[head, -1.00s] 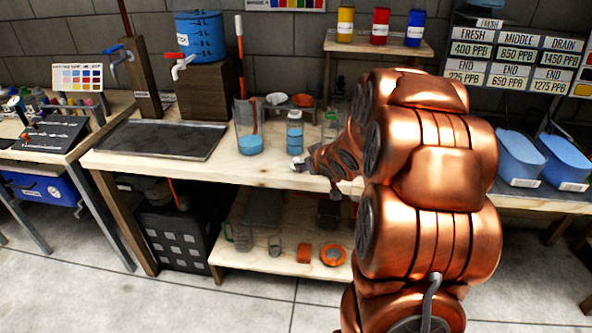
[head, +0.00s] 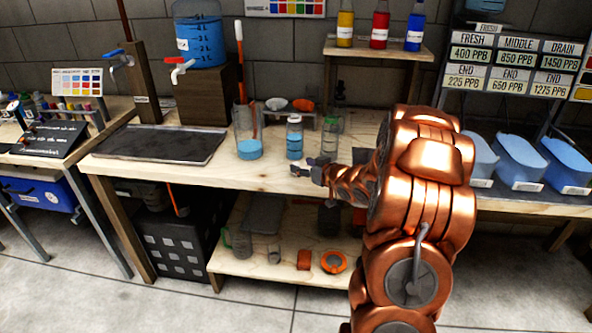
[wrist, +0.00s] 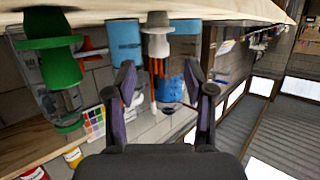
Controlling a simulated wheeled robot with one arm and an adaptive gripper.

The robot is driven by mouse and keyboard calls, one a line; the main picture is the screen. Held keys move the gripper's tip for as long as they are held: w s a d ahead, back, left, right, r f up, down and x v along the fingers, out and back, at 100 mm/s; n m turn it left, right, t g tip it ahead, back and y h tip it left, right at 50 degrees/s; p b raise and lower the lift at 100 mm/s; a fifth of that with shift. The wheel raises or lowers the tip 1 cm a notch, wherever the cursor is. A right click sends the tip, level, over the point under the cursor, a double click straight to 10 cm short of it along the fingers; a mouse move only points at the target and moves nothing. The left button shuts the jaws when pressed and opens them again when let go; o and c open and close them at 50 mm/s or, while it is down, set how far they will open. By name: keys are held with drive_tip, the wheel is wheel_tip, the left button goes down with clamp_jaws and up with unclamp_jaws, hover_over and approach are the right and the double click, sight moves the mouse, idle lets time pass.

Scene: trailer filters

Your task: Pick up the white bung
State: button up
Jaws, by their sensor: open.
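The white bung (wrist: 158,40) shows in the wrist view, whose picture is upside down. It is a pale, flared piece standing on the wooden bench near its front edge. My gripper (wrist: 159,77) is open and empty. Its two dark fingers spread on either side of the bung's column in the picture, with the bung beyond the fingertips and higher in the frame. In the head view my gripper (head: 302,168) is over the bench front, near the blue-filled bottle (head: 294,138). I cannot make out the bung clearly there.
A green bung (wrist: 45,50) stands to the left in the wrist view. A tall beaker (head: 248,135) with blue liquid and a clear green-trimmed container (head: 332,130) stand behind my gripper. A dark tray (head: 160,144) lies at the bench's left.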

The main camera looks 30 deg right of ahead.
sight(296, 163)
drive_tip(key=shift+f+p+x, duration=0.15)
drive_tip(key=shift+x, duration=1.1)
drive_tip(key=shift+f+p+x, duration=0.15)
drive_tip(key=shift+f+x, duration=0.05)
drive_tip(key=shift+x, duration=1)
drive_tip(key=shift+s, duration=0.1)
drive_tip(key=c, duration=0.9)
drive_tip(key=shift+r, duration=0.1)
